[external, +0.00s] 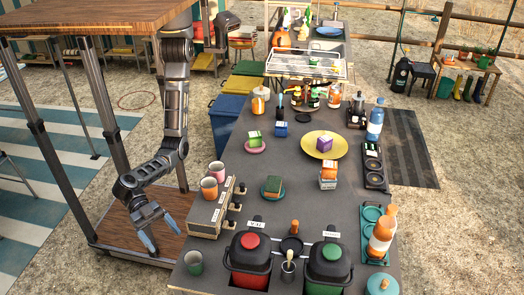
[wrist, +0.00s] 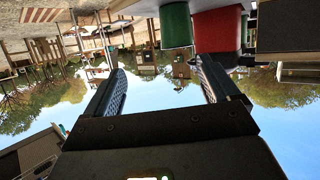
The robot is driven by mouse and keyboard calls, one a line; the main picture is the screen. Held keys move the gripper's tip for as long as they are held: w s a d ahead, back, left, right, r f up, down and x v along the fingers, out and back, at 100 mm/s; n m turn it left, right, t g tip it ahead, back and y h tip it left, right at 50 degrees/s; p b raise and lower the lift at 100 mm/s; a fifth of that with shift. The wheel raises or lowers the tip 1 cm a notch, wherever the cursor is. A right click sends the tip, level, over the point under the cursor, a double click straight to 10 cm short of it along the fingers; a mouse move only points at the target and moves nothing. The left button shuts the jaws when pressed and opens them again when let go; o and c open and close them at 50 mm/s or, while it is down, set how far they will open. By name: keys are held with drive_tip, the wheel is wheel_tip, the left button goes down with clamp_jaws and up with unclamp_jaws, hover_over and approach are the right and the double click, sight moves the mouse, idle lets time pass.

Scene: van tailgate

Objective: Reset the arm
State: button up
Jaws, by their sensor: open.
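My gripper (external: 160,232) hangs at the end of my arm, beside the left front edge of the dark grey table (external: 236,165) in the external view. Its two blue-tipped fingers are apart with nothing between them. In the wrist view my gripper (wrist: 160,82) also shows open, with two dark ridged fingers spread wide. That view appears upside down, with sky between the fingers and no object held. My arm is bent, its forearm reaching down and forward from a vertical upper link.
Near my gripper are a box (external: 209,215) with a pink cup (external: 217,170) and an orange cup (external: 209,188), a green cup (external: 194,262), and a black pot with red lid knob (external: 250,241). A yellow plate (external: 313,150) lies farther back.

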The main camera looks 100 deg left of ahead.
drive_tip(key=s+a+f+m+g+h, duration=0.1)
drive_tip(key=s+a+f+g+h, duration=0.15)
drive_tip(key=f, duration=0.35)
drive_tip(key=s+a+f+m+g+h, duration=0.1)
drive_tip(key=f+g+h, duration=0.15)
drive_tip(key=f, duration=0.35)
drive_tip(key=w+a+f+n+t+y+p, duration=0.15)
drive_tip(key=w+a+f, duration=0.25)
drive_tip(key=a, duration=0.9)
drive_tip(key=w+a+f+n+y+p, duration=0.1)
drive_tip(key=w+a+f+n, duration=0.2)
drive_tip(key=a, duration=1.1)
drive_tip(key=s+a+r+n+t+y, duration=0.1)
drive_tip(key=a+r, duration=0.4)
drive_tip(key=a, duration=0.6)
drive_tip(key=s+a+r+n+t+y+b, duration=0.1)
drive_tip(key=s+a+r+t+y, duration=0.2)
drive_tip(key=a, duration=0.8)
drive_tip(key=s+a+r+n+t+y, duration=0.2)
drive_tip(key=a+r+y, duration=0.4)
drive_tip(key=a+r, duration=0.3)
drive_tip(key=shift+s+a+t, duration=0.35)
drive_tip(key=shift+s+a, duration=0.2)
drive_tip(key=shift+a, duration=0.5)
